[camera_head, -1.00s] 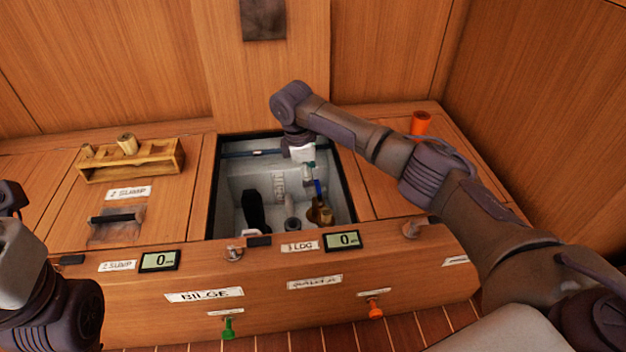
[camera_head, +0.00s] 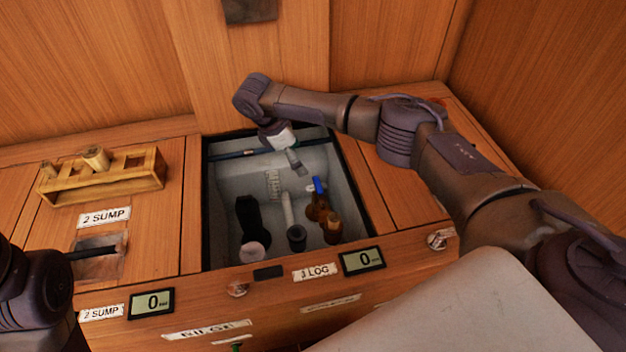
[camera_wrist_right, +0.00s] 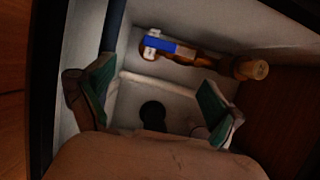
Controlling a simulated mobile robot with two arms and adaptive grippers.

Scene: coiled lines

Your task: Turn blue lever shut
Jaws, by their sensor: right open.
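The blue lever (camera_head: 318,185) sits on a brass valve (camera_head: 322,212) inside the open well, on its right side. The lever is beyond the fingers, toward the top of that view.
The well's dark rim (camera_head: 207,210) surrounds the space tightly. Inside stand a black hose-like part (camera_head: 249,218) and a grey pipe (camera_head: 290,215). A wooden rack (camera_head: 103,178) sits at left. Small displays (camera_head: 362,260) line the front edge.

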